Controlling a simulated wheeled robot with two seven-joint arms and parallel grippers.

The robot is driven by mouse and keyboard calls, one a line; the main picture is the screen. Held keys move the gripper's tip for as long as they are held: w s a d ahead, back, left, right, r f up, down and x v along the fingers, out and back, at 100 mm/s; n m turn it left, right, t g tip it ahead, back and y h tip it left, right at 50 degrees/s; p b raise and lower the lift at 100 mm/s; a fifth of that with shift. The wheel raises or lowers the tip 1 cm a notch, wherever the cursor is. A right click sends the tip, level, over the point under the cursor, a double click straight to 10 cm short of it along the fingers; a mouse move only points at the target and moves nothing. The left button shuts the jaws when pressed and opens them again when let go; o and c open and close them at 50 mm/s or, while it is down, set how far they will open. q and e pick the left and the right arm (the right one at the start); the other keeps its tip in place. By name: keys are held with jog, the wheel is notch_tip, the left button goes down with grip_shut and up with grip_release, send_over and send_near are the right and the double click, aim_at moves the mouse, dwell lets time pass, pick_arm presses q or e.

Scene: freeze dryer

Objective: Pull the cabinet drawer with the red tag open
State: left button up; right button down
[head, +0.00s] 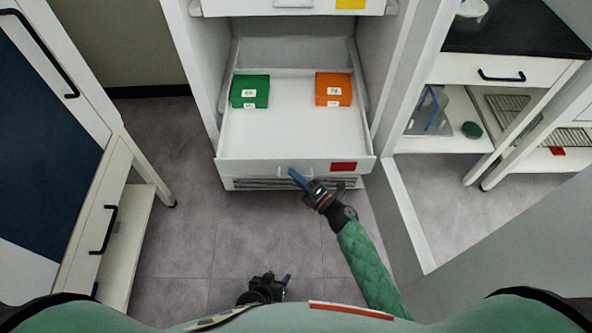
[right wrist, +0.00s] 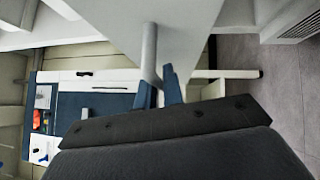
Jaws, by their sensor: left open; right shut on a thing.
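The white drawer (head: 245,168) with the red tag (head: 343,166) on its front stands pulled out of the white cabinet. Its inside shows from above, with a green box (head: 250,92) at the back left and an orange box (head: 333,90) at the back right. My right gripper (head: 297,178) is at the middle of the drawer front, shut on the handle. In the right wrist view, the grey handle bar (right wrist: 149,50) runs down between its blue fingers (right wrist: 160,90). My left gripper (head: 272,284) is open and empty, low in front of the cabinet, apart from the drawer.
Above is another drawer (head: 290,8) with a yellow tag. The cabinet's door (head: 408,215) stands open at the right. A bench (head: 125,175) with a black-handled drawer is at the left, and an open shelf unit (head: 450,138) is at the right. The floor between is clear.

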jog(key=shift+s+f, duration=0.1)
dwell(0.3)
jog(key=c, duration=1.5)
grip_release()
jog(key=shift+v, duration=3.9)
